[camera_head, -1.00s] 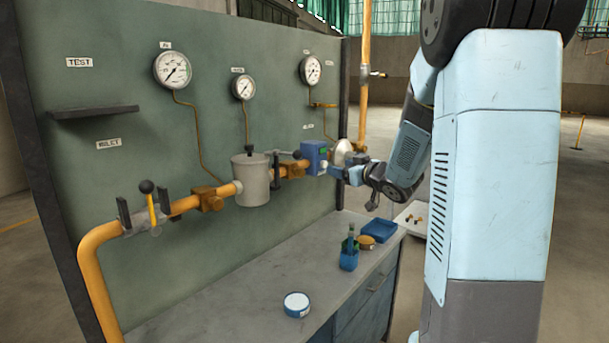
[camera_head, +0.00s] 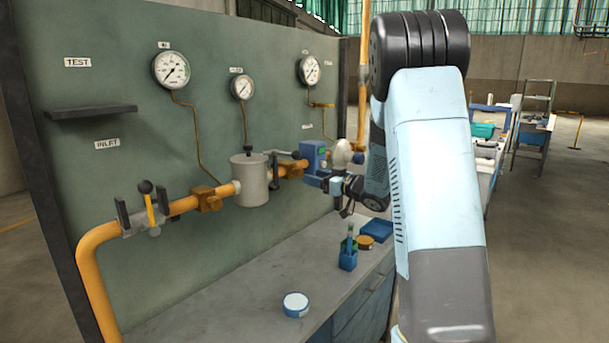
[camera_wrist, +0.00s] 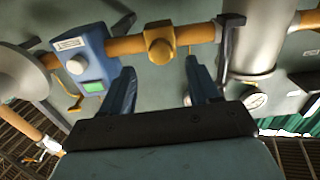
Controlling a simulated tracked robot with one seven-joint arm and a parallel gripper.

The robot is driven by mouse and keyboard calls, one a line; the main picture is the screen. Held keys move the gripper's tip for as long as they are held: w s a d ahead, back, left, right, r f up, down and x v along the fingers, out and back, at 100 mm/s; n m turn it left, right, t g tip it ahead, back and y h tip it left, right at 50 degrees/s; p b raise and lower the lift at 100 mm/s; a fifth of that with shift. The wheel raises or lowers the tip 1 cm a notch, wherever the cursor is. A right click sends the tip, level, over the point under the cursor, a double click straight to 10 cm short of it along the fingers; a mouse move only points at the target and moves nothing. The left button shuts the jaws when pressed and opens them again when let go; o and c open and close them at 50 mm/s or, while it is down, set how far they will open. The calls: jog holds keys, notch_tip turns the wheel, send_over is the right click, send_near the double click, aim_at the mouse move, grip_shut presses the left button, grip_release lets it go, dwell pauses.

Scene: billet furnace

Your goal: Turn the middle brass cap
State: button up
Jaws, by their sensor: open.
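The middle brass cap (camera_wrist: 160,42) is a faceted brass fitting on the orange pipe, between a blue box-shaped unit (camera_wrist: 84,58) and a grey cylinder (camera_wrist: 256,40). In the wrist view it shows just beyond the gap between my fingertips, roughly centred. My gripper (camera_wrist: 159,68) is open and empty, with one finger on each side of that gap. No contact with the cap is visible. In the head view the wrist is in front of the pipe near the blue unit (camera_head: 313,153), and the fingertips are hard to make out. Another brass cap (camera_head: 208,198) is left of the cylinder (camera_head: 250,180).
A black lever handle (camera_wrist: 228,45) stands close beside the right finger. The green panel carries gauges (camera_head: 171,70) and a shelf (camera_head: 92,112).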

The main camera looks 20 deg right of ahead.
aim_at(301, 173)
jog(key=shift+x, duration=3.05)
jog(key=shift+c, duration=0.2)
